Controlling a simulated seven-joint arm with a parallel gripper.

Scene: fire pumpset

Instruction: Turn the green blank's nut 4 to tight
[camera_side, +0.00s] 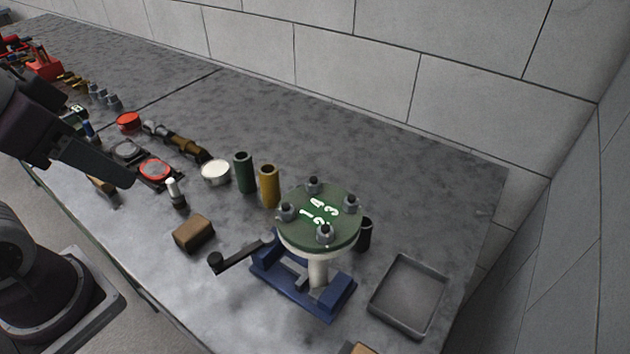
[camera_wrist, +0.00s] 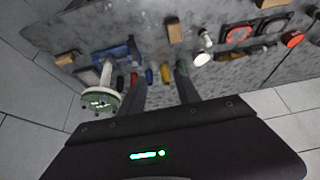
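The green blank (camera_side: 337,235) is a round disc on a white flanged pipe (camera_side: 318,270), held upright in a blue vise (camera_side: 335,297). White numerals mark its top, and nuts on studs stand around its rim. The nut closest to numeral 4 is the far one (camera_side: 313,187); its tightness cannot be told. In the wrist view, the green blank (camera_wrist: 97,103) is left of my fingers. My gripper (camera_wrist: 161,90) has two fingers apart with nothing visibly held. In the side view, my gripper (camera_side: 118,175) is at the left, well away from the blank; only part shows.
A green cylinder (camera_side: 245,173), a yellow cylinder (camera_side: 269,187) and a dark cylinder (camera_side: 365,234) stand near the blank. The vise's black handle (camera_side: 240,255) sticks out left. A brown block (camera_side: 193,233), gauges and fittings lie left. A grey tray (camera_side: 376,298) sits right.

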